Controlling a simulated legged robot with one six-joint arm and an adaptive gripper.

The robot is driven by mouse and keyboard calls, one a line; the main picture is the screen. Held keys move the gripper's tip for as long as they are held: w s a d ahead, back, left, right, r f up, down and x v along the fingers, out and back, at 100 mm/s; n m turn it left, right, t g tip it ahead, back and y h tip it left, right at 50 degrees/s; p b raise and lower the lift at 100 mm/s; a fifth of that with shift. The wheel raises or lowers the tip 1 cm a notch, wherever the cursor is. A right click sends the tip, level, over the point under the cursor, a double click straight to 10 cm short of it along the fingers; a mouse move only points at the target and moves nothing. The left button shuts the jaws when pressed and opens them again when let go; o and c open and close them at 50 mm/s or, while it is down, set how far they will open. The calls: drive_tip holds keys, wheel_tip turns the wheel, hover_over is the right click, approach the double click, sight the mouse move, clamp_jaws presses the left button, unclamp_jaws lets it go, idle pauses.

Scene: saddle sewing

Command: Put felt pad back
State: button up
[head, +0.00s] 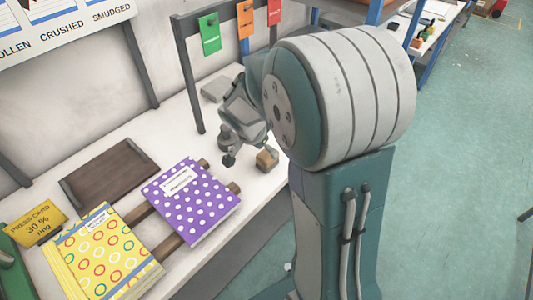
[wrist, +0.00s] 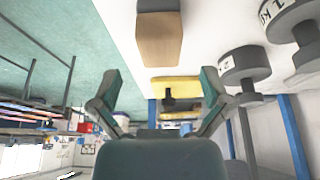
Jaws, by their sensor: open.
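My gripper (wrist: 160,78) is open in the wrist view, its two fingers spread wide with nothing between their tips. In the head view it hangs over the bench, partly hidden by my arm. A small wooden block (head: 266,158) stands on the bench close to it; the wrist view shows this block (wrist: 160,38) with a dark end, ahead of the fingers and apart from them. A flat grey slab (head: 215,88) lies at the back of the bench, near the rack. I cannot tell for sure which thing is the felt pad.
Grey weights (wrist: 243,66) stand beside the block. A purple dotted book (head: 191,205) and yellow patterned books (head: 103,255) lie on wooden strips. A brown board (head: 110,172) lies behind them. A grey rack (head: 190,70) with coloured tags stands at the back wall.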

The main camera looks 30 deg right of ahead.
drive_tip(key=s+a+r+n+t+y, duration=0.1)
drive_tip(key=s+a+r+n, duration=0.25)
drive_tip(key=r, duration=0.25)
drive_tip(key=s+a+r+n+y, duration=0.1)
drive_tip(key=s+a+r+n, duration=0.15)
drive_tip(key=s+r, duration=0.3)
drive_tip(key=s+a+r+n+t+y, duration=0.2)
drive_tip(key=s+a+n, duration=0.3)
drive_tip(key=s+n, duration=0.3)
drive_tip(key=shift+s+r+t, duration=0.5)
drive_tip(key=shift+s+r, duration=0.25)
drive_tip(key=shift+r, duration=0.15)
